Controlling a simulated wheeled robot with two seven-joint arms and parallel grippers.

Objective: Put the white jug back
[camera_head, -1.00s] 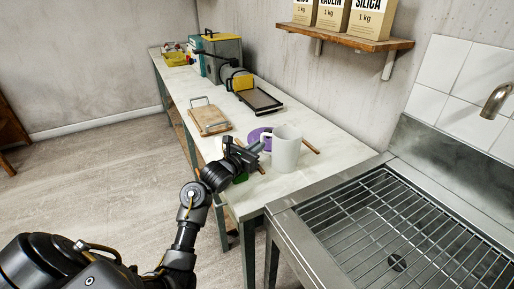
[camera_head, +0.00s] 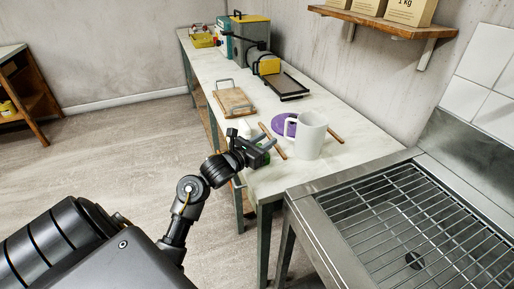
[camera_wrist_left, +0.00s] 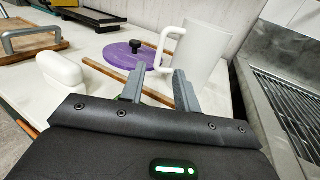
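The white jug (camera_head: 310,137) stands upright on the pale worktop (camera_head: 320,170) near the sink, its handle towards the left. It also shows in the left wrist view (camera_wrist_left: 203,55), just beyond the fingertips. My left gripper (camera_head: 270,145) is open and empty in front of the jug's handle side; its two fingers (camera_wrist_left: 158,85) stand apart in the left wrist view. The fingers are apart from the jug as far as I can tell. My right gripper does not show.
A purple disc with a dark knob (camera_wrist_left: 134,54) lies behind the jug. A white rounded object (camera_wrist_left: 60,71) and wooden sticks (camera_head: 272,141) lie nearby. A wooden board with handles (camera_head: 234,101) is further left. The sink grid (camera_head: 400,215) is at right; a shelf (camera_head: 385,22) hangs above.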

